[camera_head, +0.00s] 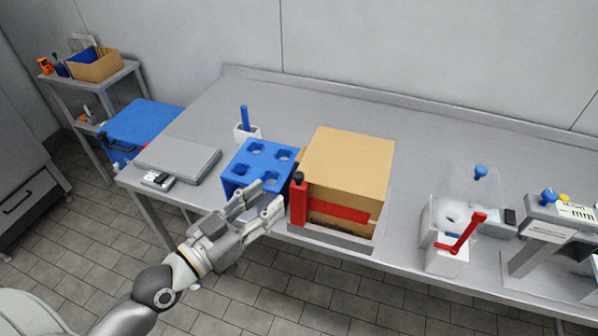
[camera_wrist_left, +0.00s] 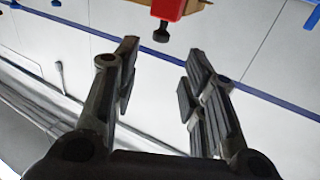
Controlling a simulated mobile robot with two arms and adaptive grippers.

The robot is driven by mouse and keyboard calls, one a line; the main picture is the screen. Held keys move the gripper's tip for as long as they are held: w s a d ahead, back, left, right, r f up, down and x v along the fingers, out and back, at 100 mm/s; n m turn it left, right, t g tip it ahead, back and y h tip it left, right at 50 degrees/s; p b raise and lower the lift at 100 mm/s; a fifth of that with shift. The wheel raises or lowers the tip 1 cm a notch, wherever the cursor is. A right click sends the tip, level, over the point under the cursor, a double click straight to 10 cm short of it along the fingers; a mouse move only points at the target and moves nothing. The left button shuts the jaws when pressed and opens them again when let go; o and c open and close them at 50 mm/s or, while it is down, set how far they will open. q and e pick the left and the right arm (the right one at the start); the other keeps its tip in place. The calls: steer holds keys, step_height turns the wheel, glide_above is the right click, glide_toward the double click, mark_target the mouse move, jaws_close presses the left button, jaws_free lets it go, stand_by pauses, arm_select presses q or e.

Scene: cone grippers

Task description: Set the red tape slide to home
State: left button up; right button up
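The red tape slide (camera_head: 299,203) is an upright red block with a black knob (camera_head: 298,177) on top. It stands at the front left corner of a cardboard box (camera_head: 345,170), and a red tape strip (camera_head: 340,209) runs along the box front. My left gripper (camera_head: 267,195) is open and empty, just left of the slide. In the left wrist view the slide (camera_wrist_left: 172,8) is at the top edge. Its black knob (camera_wrist_left: 161,34) shows just beyond and between the open fingertips (camera_wrist_left: 162,48), with no visible contact. My right gripper is not in view.
The box rests on a low grey base (camera_head: 330,238) at the table's front edge. A blue block with holes (camera_head: 262,168) stands close behind my left gripper. A white device with a red lever (camera_head: 463,238) is to the right. Table space behind the box is clear.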

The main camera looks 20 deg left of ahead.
mark_target(295, 177)
arm_select(q)
steer(key=shift+p+x, duration=1.75)
steer(key=shift+x, duration=3.4)
jaws_close()
